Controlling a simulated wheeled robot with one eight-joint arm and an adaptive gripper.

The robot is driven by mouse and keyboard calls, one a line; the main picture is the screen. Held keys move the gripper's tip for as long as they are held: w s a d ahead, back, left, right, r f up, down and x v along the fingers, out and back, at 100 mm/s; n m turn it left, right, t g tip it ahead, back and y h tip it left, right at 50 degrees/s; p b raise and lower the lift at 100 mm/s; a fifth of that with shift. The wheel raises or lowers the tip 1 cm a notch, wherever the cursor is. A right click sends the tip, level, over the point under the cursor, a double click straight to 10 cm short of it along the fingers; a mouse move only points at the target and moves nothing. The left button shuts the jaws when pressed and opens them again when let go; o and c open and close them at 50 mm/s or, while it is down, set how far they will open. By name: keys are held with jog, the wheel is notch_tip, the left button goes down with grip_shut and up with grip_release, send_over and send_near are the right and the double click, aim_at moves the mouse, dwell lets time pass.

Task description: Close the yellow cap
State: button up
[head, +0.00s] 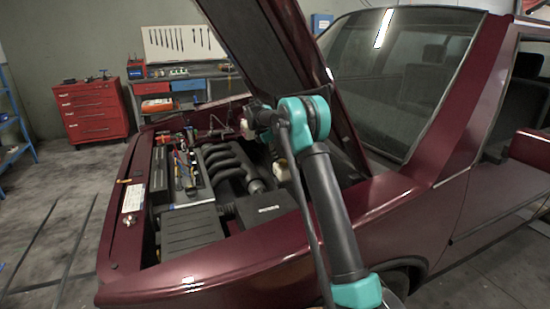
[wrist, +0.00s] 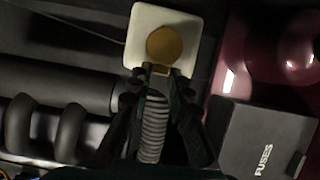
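The yellow cap (wrist: 163,46) is a round, dull yellow disc at the top middle of the wrist view. It appears over the white reservoir (wrist: 142,22); whether it is seated or lifted I cannot tell. My gripper (wrist: 159,82) points at the cap's near edge, its two dark fingers spread apart at the reservoir's lower edge. I see no clear grip on the cap. A grey ribbed hose shape (wrist: 152,125) shows between the fingers. In the head view a whitish part (head: 282,172), likely the reservoir, shows beside my arm; the cap is not discernible there.
The black fuse box (wrist: 258,135) lies right of my gripper. Thick black engine pipes (wrist: 60,85) lie to the left. The raised hood (head: 270,50) slants above my arm, and the dark red fender (head: 250,255) borders the engine bay. A red tool cabinet (head: 93,108) stands far back.

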grip_shut()
jog(key=shift+s+a+f+h, duration=0.1)
jog(key=shift+a+f+h, duration=0.3)
jog(key=shift+f+h, duration=0.1)
jog(key=shift+s+a+f, duration=0.1)
jog(key=shift+a+f, duration=0.05)
jog(key=shift+f, duration=0.2)
jog(key=o, duration=0.8)
grip_release()
jog(key=v, duration=1.2)
jog(key=shift+s, duration=0.2)
jog(key=shift+a+f, duration=0.1)
jog(key=shift+a, duration=0.05)
